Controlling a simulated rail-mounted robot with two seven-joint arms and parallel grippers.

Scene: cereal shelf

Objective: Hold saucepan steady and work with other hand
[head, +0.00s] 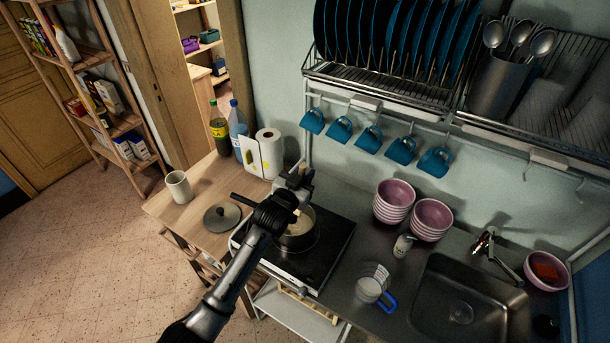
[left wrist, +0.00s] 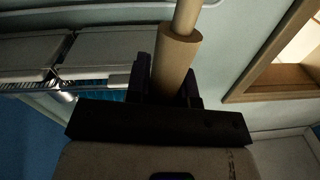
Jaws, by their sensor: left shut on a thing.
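The saucepan (head: 303,238) stands on the black stovetop (head: 330,252), with pale contents inside and its dark handle (head: 243,200) pointing left. My left arm crosses in front of it and hides part of it. My left gripper (head: 299,184) is above the pan's back edge. In the left wrist view it is shut on a round wooden handle (left wrist: 176,62), likely a utensil. A small pale wooden bit shows under the gripper in the head view; the utensil's lower end cannot be made out. My right gripper is not in view.
A lid (head: 222,217) and a mug (head: 179,187) are on the wooden table, with bottles (head: 219,127) and a paper roll (head: 269,153) behind. Right of the stove are a measuring jug (head: 371,285), a shaker (head: 403,246), pink bowls (head: 394,202) and the sink (head: 470,300). Blue cups (head: 369,138) hang above.

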